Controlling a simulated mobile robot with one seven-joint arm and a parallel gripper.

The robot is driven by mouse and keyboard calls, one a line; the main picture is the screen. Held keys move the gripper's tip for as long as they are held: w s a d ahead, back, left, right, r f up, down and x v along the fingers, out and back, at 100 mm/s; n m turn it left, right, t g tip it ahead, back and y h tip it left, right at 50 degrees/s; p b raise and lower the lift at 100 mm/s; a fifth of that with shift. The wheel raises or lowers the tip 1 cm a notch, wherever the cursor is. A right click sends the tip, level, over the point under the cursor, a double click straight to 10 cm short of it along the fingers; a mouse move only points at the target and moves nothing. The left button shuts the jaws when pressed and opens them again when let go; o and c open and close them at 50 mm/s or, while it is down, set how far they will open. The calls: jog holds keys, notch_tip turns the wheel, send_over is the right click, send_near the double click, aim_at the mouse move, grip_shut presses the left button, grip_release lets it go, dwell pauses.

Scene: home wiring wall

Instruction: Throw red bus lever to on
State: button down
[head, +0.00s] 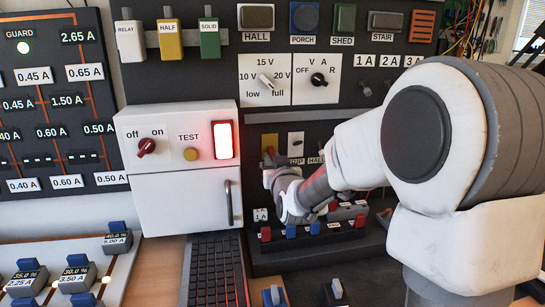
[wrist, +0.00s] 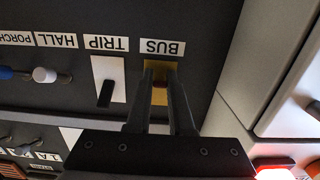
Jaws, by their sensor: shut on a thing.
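In the head view the yellow plate (head: 269,143) shows just above my gripper, and my wrist covers the lever.
The TRIP switch, a black lever (wrist: 105,94) on a white plate (wrist: 107,72), is close beside my fingers. A HALL plug (wrist: 44,75) stands farther along. A white cabinet (head: 182,203) with a handle stands left of my gripper in the head view.

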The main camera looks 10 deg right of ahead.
aim_at(271, 151)
jog(key=r+g+p, duration=0.2)
jog(key=p, duration=0.3)
jog(key=shift+s, duration=0.1)
jog(key=g+p, duration=0.2)
jog(key=p, duration=0.3)
jog(key=r+g+p, duration=0.1)
jog(key=g+p, duration=0.1)
jog(key=p, duration=0.3)
jog(key=shift+r+g, duration=0.2)
jog(key=shift+g, duration=0.1)
jog(key=g+p, duration=0.1)
jog(key=p, duration=0.2)
jog(key=g+p, duration=0.1)
jog(key=p, duration=0.2)
jog(key=shift+r, duration=0.35)
jog(key=g+p, duration=0.2)
jog(key=p, duration=0.2)
jog(key=shift+p, duration=0.4)
jog(key=shift+g+p, duration=0.4)
jog(key=shift+p, duration=0.1)
jog(key=shift+f, duration=0.1)
jog(key=c, duration=0.8)
grip_release()
jog(key=shift+w, duration=0.2)
